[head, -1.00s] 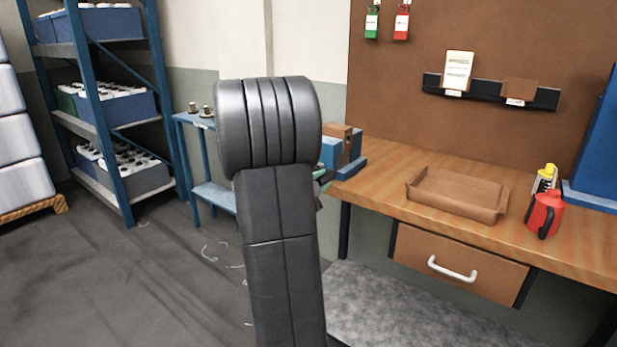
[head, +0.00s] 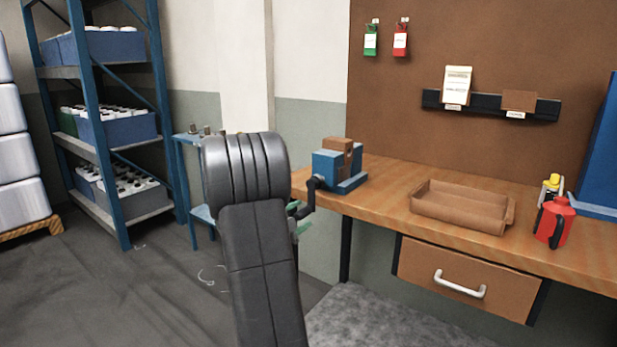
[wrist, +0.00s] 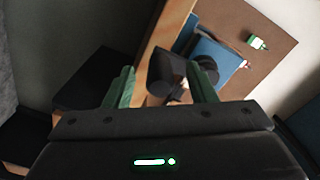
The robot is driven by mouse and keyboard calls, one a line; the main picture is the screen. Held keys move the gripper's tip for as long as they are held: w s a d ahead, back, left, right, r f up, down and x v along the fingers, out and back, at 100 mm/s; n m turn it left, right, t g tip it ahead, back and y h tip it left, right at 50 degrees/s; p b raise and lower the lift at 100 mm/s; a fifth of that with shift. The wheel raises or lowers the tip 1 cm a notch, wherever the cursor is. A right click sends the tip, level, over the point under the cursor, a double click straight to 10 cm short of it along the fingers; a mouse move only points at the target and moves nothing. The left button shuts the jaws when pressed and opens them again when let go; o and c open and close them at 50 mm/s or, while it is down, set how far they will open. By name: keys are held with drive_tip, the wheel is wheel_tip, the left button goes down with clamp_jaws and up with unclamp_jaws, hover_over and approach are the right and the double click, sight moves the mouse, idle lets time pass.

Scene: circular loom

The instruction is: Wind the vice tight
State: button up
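The blue vice (head: 330,168) stands on the left end of the workbench, with a brown block (head: 341,146) between its jaws. Its black crank (head: 311,196) hangs at the near left side, past the bench edge. My gripper (head: 297,218) is partly hidden behind my arm, close beside the crank. In the wrist view my gripper's green fingers (wrist: 159,72) are spread apart. The black crank grip (wrist: 163,66) shows between them in the picture; I cannot tell whether they touch it. The blue vice body (wrist: 212,53) lies beyond the right finger.
The wooden workbench (head: 390,192) carries a brown tray (head: 460,212) and a red container (head: 554,222) to the right. A drawer (head: 465,278) is below. A small blue table (head: 186,170) and a blue shelf rack (head: 93,120) stand left. Floor at left is open.

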drive_tip(key=v, duration=0.8)
drive_tip(key=shift+b, duration=0.3)
